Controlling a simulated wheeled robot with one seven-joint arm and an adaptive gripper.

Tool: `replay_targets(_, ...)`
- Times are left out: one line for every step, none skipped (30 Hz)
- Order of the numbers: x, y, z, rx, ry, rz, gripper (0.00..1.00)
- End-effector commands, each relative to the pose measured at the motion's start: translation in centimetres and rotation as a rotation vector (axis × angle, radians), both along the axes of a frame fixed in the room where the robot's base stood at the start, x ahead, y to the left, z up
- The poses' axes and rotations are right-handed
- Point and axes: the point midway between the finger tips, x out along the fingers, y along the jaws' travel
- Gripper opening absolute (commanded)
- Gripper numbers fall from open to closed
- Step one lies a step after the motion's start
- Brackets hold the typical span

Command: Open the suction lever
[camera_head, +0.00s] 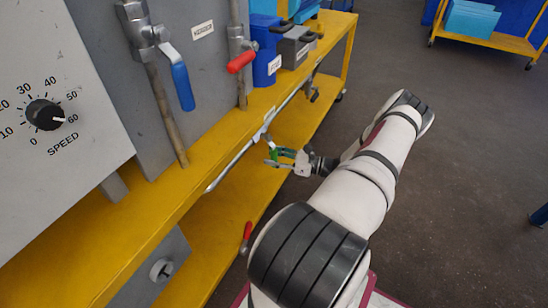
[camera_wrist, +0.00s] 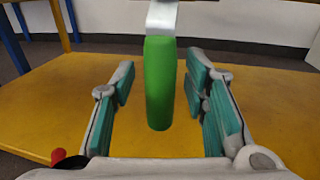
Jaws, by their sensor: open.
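A lever with a green grip (camera_wrist: 160,85) and a pale metal neck hangs down in the middle of the wrist view. No label shows on it, so I cannot read whether it is the suction lever. My gripper (camera_head: 274,156) is beside the lower pipe in the head view. Its teal-padded fingers are open, one on each side of the green grip, with a visible gap to each pad. In the head view the lever is small and partly hidden by my gripper.
A blue-handled lever (camera_head: 182,86) and a red-handled lever (camera_head: 241,62) are on upright pipes at the grey panel. Another red handle (camera_head: 247,231) is low down near my arm. The yellow bench (camera_head: 225,125) runs along the left. Open floor (camera_head: 460,160) lies right of my arm.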

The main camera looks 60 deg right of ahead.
Motion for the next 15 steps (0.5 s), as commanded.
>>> replay_targets(0.00,0.00,0.01,0.000,0.000,0.000,0.41)
replay_targets(-0.01,0.00,0.00,0.000,0.000,0.000,0.41)
replay_targets(-0.01,0.00,0.00,0.000,0.000,0.000,0.34)
replay_targets(-0.01,0.00,0.00,0.000,0.000,0.000,0.28)
replay_targets(-0.02,-0.01,0.00,0.000,0.000,0.000,0.21)
replay_targets(-0.02,-0.01,-0.01,0.000,0.000,0.000,0.12)
replay_targets(-0.02,-0.01,0.00,0.000,0.000,0.000,0.05)
replay_targets(-0.02,0.00,-0.01,0.000,0.000,0.000,0.00)
replay_targets(-0.02,0.00,-0.01,0.000,0.000,0.000,0.00)
replay_targets(-0.02,0.00,-0.01,0.000,0.000,0.000,0.00)
replay_targets(-0.02,0.00,-0.01,0.001,0.000,0.000,0.00)
replay_targets(-0.02,0.00,-0.01,0.001,0.000,0.000,0.00)
replay_targets(-0.03,0.00,-0.02,0.000,0.000,0.000,0.00)
replay_targets(-0.03,0.00,-0.02,0.000,0.000,0.000,0.00)
replay_targets(-0.03,-0.01,-0.02,-0.002,0.000,0.000,0.00)
